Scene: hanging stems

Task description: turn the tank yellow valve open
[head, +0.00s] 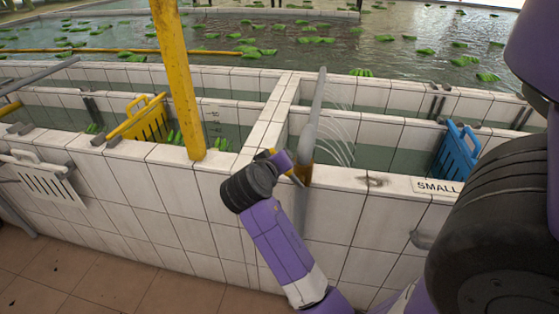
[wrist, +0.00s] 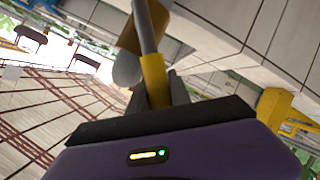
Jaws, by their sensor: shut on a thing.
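The yellow valve (head: 303,174) is on the grey pipe (head: 316,115) at the tiled tank's front wall, just left of centre in the wrist view, where its yellow lever (wrist: 154,78) runs down between my fingers. My gripper (head: 295,172) reaches it from the left in the head view and is shut on the lever. The dark fingertips also show in the wrist view (wrist: 160,95). My wrist hides part of the valve in the head view, so I cannot tell the lever's exact angle there.
A yellow post (head: 178,75) stands left of my arm. A yellow slotted gate (head: 148,122) and a blue one (head: 456,152) sit in the tank channels; a white one (head: 42,178) is at the left. Brown floor tiles (head: 100,290) are clear below the wall.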

